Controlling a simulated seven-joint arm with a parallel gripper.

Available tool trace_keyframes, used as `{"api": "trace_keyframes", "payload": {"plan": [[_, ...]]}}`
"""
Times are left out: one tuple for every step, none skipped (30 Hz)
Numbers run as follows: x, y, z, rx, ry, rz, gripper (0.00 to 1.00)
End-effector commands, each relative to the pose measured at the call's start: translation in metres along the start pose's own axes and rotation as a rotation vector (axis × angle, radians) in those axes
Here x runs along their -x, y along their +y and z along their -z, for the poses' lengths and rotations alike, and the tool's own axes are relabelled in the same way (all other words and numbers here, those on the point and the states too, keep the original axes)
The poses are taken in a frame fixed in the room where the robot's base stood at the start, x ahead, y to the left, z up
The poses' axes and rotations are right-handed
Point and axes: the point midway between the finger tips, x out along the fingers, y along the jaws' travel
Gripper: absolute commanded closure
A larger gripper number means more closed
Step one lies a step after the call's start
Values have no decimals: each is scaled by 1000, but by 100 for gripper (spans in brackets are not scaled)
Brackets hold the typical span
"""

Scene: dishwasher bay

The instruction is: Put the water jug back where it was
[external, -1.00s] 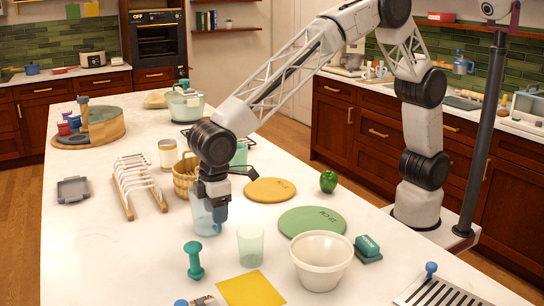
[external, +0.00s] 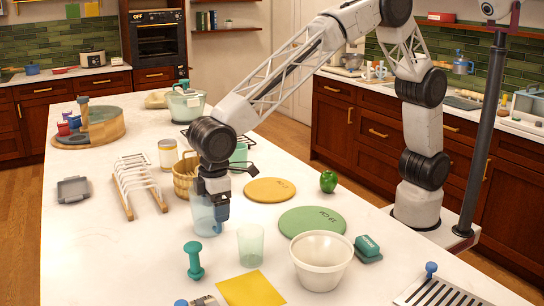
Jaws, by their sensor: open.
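The water jug (external: 201,216) is a pale blue, see-through vessel with a darker blue handle (external: 222,213). It stands upright on the white island top, left of the round mats. My gripper (external: 216,200) points down at the handle on the jug's right side. Its jaws are open. The fingers overlap the handle in this view, and I cannot tell whether they touch it. The wrist hides part of the jug's rim.
A clear green cup (external: 251,245) and teal dumbbell-shaped thing (external: 193,260) stand in front. A wicker basket (external: 184,182) is close behind. Orange (external: 270,190) and green (external: 312,221) round mats and a white bowl (external: 320,262) lie right. Free counter lies left.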

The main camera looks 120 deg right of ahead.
Motion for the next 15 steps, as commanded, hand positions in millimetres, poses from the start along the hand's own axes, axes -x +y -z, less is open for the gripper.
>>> {"api": "trace_keyframes", "payload": {"plan": [[6,0,0,0,1,0,21],[10,0,0,0,1,0,21],[15,0,0,0,2,0,21],[19,0,0,0,2,0,21],[23,0,0,0,3,0,21],[29,0,0,0,2,0,21],[34,0,0,0,2,0,21],[39,0,0,0,2,0,21],[46,0,0,0,3,0,21],[51,0,0,0,3,0,21],[56,0,0,0,2,0,21],[62,0,0,0,2,0,21],[67,0,0,0,3,0,21],[72,0,0,0,3,0,21],[78,0,0,0,2,0,21]]}}
